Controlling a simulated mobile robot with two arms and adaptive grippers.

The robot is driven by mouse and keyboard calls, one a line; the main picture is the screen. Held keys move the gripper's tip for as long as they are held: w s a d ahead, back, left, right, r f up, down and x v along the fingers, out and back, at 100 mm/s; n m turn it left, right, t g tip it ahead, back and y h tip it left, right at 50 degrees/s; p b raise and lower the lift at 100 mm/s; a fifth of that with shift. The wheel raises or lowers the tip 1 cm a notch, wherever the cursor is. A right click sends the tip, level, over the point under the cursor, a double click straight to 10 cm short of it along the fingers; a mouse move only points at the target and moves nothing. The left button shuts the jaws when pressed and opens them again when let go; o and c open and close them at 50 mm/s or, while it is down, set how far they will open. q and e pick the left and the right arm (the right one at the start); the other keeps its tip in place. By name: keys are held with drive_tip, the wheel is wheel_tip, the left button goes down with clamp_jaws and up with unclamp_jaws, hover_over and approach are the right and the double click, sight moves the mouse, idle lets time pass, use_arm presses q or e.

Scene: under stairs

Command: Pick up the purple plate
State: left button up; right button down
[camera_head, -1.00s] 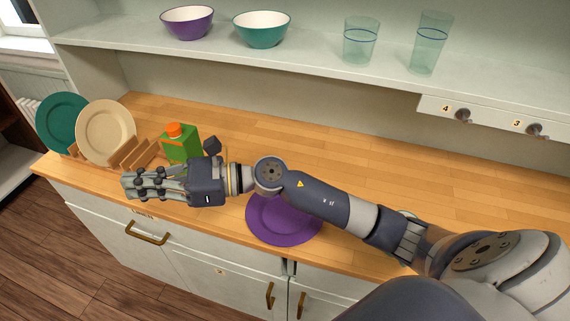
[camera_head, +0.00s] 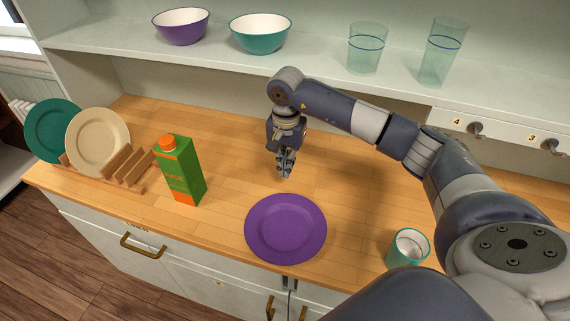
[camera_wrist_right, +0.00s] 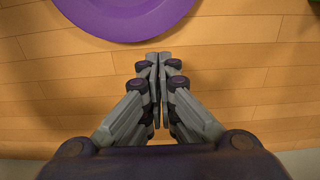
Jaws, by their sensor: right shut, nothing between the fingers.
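The purple plate (camera_head: 286,229) lies flat on the wooden counter near its front edge. Part of it also shows at the top of the right wrist view (camera_wrist_right: 125,14). My right gripper (camera_head: 286,172) points down just behind the plate, apart from it. In the wrist view its fingers (camera_wrist_right: 158,58) are together with nothing between them, and the plate's rim is a short way beyond the tips. My left gripper is in neither view.
A green carton (camera_head: 181,172) stands left of the plate. A wooden rack (camera_head: 128,167) holds a cream plate (camera_head: 97,143) and a teal plate (camera_head: 47,130). A teal-rimmed cup (camera_head: 407,249) stands right. Bowls and glasses sit on the shelf (camera_head: 310,61) above. The counter behind the plate is mostly clear.

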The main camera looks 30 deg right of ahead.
sight(280, 202)
wheel_tip(280, 202, down, 6)
drive_tip(key=shift+p, duration=0.8)
drive_tip(key=shift+f, duration=0.8)
drive_tip(key=shift+a, duration=0.1)
drive_tip(key=s+a, duration=0.4)
drive_tip(key=shift+a+b, duration=0.2)
drive_tip(key=shift+b, duration=0.1)
drive_tip(key=shift+w, duration=0.1)
